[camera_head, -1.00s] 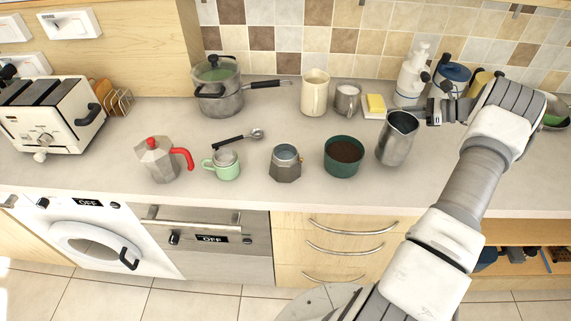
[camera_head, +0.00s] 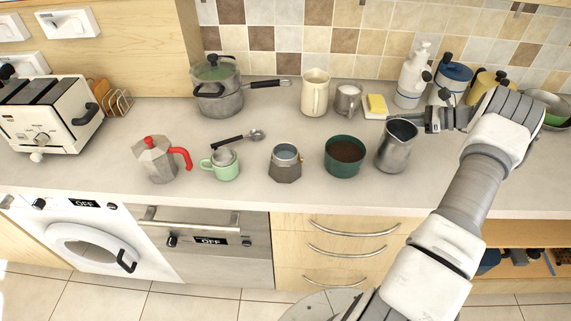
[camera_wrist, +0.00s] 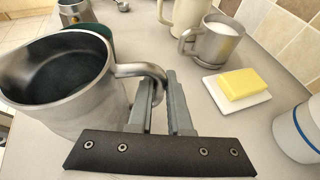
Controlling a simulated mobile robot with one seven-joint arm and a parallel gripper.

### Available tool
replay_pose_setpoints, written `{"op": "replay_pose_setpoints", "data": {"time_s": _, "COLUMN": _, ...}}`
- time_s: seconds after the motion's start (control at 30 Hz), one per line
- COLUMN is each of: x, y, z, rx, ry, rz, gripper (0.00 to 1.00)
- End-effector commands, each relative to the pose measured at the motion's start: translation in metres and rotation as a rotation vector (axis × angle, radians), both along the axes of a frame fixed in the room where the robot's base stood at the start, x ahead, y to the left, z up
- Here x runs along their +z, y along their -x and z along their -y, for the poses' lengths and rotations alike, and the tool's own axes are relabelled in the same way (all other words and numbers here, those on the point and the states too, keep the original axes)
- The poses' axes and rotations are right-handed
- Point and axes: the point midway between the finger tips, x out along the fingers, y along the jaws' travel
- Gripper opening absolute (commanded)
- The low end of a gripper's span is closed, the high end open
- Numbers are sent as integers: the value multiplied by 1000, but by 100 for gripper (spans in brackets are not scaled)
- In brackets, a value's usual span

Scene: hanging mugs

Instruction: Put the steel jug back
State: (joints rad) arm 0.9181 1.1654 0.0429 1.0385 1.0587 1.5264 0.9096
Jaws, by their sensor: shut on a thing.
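The steel jug (camera_head: 394,152) is upright at the right part of the counter, just right of the dark green pot of brown grounds (camera_head: 344,162). Its base is at or very near the countertop; I cannot tell whether it touches. In the wrist view the jug (camera_wrist: 75,105) fills the left side and looks empty, with a dark inside. My gripper (camera_head: 426,123) comes from the right and is shut on the jug's handle. In the wrist view the fingers of my gripper (camera_wrist: 162,88) close around the handle's outer bend.
Behind stand a cream pitcher (camera_head: 315,93), a small steel milk jug (camera_head: 347,100) and butter (camera_head: 376,104) on a white dish. Blue and yellow canisters and a white dispenser (camera_head: 411,82) stand behind my gripper. The moka base (camera_head: 285,165) is further left. Counter in front of the jug is clear.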

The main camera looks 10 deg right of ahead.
Motion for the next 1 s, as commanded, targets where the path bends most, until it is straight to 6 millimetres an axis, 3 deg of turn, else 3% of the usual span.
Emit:
{"op": "replay_pose_setpoints", "data": {"time_s": 0.4, "x": -7, "y": 0, "z": 0, "rx": 0, "ry": -1, "rz": 2, "gripper": 0}}
{"op": "replay_pose_setpoints", "data": {"time_s": 0.43, "x": -6, "y": 0, "z": 0, "rx": 0, "ry": 0, "rz": 1, "gripper": 20}}
{"op": "replay_pose_setpoints", "data": {"time_s": 0.6, "x": -6, "y": 0, "z": 0, "rx": 0, "ry": 0, "rz": 1, "gripper": 51}}
{"op": "replay_pose_setpoints", "data": {"time_s": 1.0, "x": -5, "y": 3, "z": 5, "rx": -2, "ry": 1, "rz": 0, "gripper": 52}}
